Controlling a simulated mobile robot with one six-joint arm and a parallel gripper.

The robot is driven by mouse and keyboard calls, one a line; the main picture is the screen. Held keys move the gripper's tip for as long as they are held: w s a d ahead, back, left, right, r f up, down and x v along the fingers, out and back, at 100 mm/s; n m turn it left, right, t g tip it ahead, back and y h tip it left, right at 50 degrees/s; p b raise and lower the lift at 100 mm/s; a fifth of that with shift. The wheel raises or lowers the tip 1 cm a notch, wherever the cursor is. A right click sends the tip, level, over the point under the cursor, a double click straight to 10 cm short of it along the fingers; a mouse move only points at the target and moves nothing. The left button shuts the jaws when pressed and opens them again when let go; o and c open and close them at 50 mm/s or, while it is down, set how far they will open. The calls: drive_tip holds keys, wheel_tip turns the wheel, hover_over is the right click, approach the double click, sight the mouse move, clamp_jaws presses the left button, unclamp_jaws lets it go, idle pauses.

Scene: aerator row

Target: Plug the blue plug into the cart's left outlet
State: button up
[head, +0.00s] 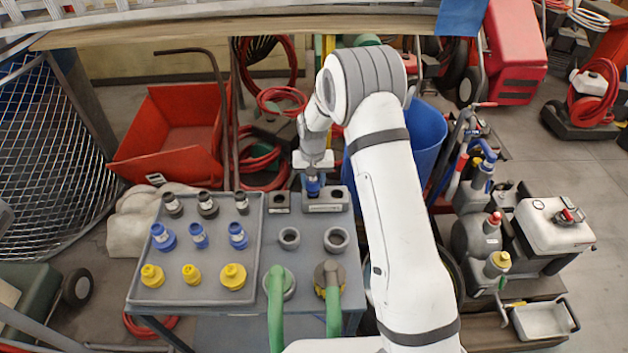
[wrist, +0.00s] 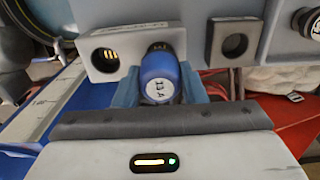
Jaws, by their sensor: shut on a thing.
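My gripper (head: 313,184) is shut on a blue plug (head: 313,187) above the back of the cart (head: 310,262). In the wrist view the blue plug (wrist: 160,76) shows its labelled end between my fingers (wrist: 160,92). Its far end meets the face of a grey two-hole outlet block (head: 326,208), at the hole on the left in the head view. How deep it sits is hidden. The block's other hole (wrist: 104,60) is open, with gold contacts inside. A separate single-hole block (head: 279,203) stands to the left and shows in the wrist view (wrist: 232,42).
A grey tray (head: 208,284) on the cart's left holds black, blue and yellow plugs. Two empty round grey sockets (head: 289,238) and two green-hosed connectors (head: 280,285) are nearer. A blue bin (head: 424,135) stands behind my arm, a red bin (head: 172,130) back left.

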drive_tip(key=shift+f+b, duration=1.1)
drive_tip(key=shift+f, duration=0.4)
drive_tip(key=o, duration=1.1)
wheel_tip(320, 180, up, 8)
drive_tip(key=shift+f+b, duration=0.1)
drive_tip(key=shift+b, duration=0.45)
drive_tip(key=shift+d+r, duration=0.1)
drive_tip(key=shift+r, duration=0.2)
drive_tip(key=s+d+r+t, duration=0.1)
drive_tip(key=s+d+r, duration=0.3)
drive_tip(key=s+r, duration=0.35)
drive_tip(key=s+d+r, duration=0.4)
drive_tip(key=s+r, duration=0.2)
drive_tip(key=r, duration=0.2)
drive_tip(key=s+d+r, duration=0.1)
drive_tip(key=s, duration=0.5)
drive_tip(key=s+d+r+t, duration=0.1)
drive_tip(key=s+d, duration=0.1)
drive_tip(key=s, duration=0.4)
drive_tip(key=s+d+r+t, duration=0.1)
drive_tip(key=s+d, duration=0.1)
drive_tip(key=s, duration=0.5)
